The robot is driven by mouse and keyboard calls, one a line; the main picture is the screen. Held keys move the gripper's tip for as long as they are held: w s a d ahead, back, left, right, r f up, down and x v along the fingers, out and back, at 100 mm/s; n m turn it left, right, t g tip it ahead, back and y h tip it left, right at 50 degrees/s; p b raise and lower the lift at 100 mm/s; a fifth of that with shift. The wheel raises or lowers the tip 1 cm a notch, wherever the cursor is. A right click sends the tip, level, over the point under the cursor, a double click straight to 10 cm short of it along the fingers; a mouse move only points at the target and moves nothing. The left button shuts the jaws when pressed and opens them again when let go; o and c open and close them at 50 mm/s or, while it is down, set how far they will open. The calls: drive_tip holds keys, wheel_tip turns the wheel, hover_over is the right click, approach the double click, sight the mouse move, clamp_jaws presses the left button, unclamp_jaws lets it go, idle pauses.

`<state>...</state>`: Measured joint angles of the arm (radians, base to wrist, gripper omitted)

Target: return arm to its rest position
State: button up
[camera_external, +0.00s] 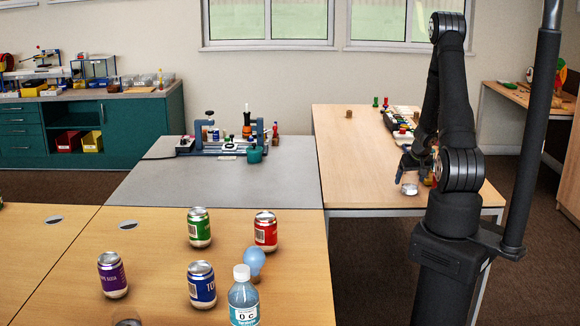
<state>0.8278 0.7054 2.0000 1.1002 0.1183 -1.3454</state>
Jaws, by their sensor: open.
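My arm stands at the right of the external view, folded up and over, with its end hanging low over the right wooden table (355,160). My gripper (408,172) points down near that table's front edge and is open. A small silver-white round object (409,189) sits just below the fingertips. I cannot tell whether the fingers touch it. My arm hides part of the things behind it.
On the front table (60,270) stand a green can (199,228), a red can (265,232), a purple can (112,275), a blue can (201,286), a light-blue ball (254,261) and a bottle (243,300). A dark pole (535,130) rises beside my arm.

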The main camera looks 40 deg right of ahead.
drive_tip(key=shift+r, duration=1.4)
drive_tip(key=shift+s+d+r, duration=0.2)
drive_tip(key=shift+s+r, duration=0.35)
drive_tip(key=shift+s, duration=0.2)
